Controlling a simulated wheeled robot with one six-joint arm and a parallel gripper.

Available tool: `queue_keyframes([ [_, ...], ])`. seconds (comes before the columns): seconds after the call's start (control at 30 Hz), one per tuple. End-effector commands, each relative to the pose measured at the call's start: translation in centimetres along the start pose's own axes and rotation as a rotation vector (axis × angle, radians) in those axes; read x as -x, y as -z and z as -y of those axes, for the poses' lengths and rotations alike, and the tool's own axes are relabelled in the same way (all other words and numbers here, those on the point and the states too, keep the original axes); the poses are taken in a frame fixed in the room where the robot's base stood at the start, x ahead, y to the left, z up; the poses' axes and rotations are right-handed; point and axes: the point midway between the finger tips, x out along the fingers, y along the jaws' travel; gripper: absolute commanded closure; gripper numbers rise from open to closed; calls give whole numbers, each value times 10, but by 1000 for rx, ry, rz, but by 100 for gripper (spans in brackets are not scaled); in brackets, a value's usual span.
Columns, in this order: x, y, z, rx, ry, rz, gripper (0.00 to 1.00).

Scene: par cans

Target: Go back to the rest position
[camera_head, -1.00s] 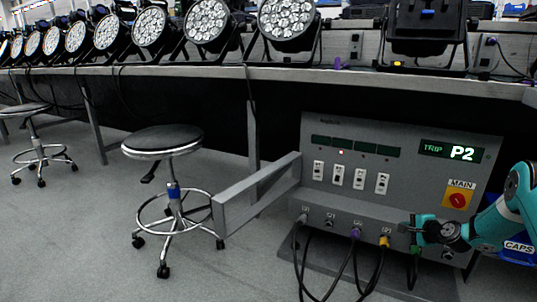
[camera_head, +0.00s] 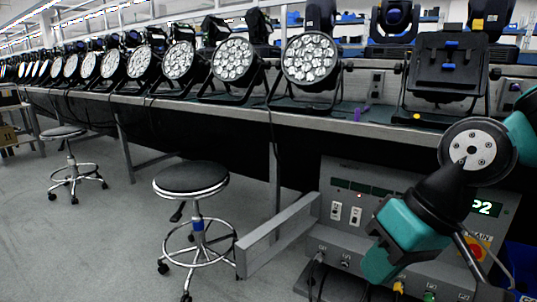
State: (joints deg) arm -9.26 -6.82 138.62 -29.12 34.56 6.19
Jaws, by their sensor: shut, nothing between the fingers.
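My teal and black arm (camera_head: 410,225) is raised across the right of the head view, in front of the grey control panel (camera_head: 333,238). Its links cover much of the panel's right half. Two white switches (camera_head: 346,213) show to the left of the arm.
A long bench (camera_head: 330,122) carries a row of par cans (camera_head: 311,60). A round stool (camera_head: 190,178) stands left of the panel, with a second stool (camera_head: 63,132) farther left. A grey rail (camera_head: 275,238) juts out from the panel. Open floor (camera_head: 110,230) lies at the left.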

Motion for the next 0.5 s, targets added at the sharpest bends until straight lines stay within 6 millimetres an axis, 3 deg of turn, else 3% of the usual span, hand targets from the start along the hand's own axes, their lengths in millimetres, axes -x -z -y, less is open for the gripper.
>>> queue_keyframes([
  [0.03, 12, -18, 14, 57, -4, 27, 100],
  [0.2, 31, -77, 40, 226, -18, 123, 100],
  [0.5, 101, -50, 64, 207, -18, 118, 100],
])
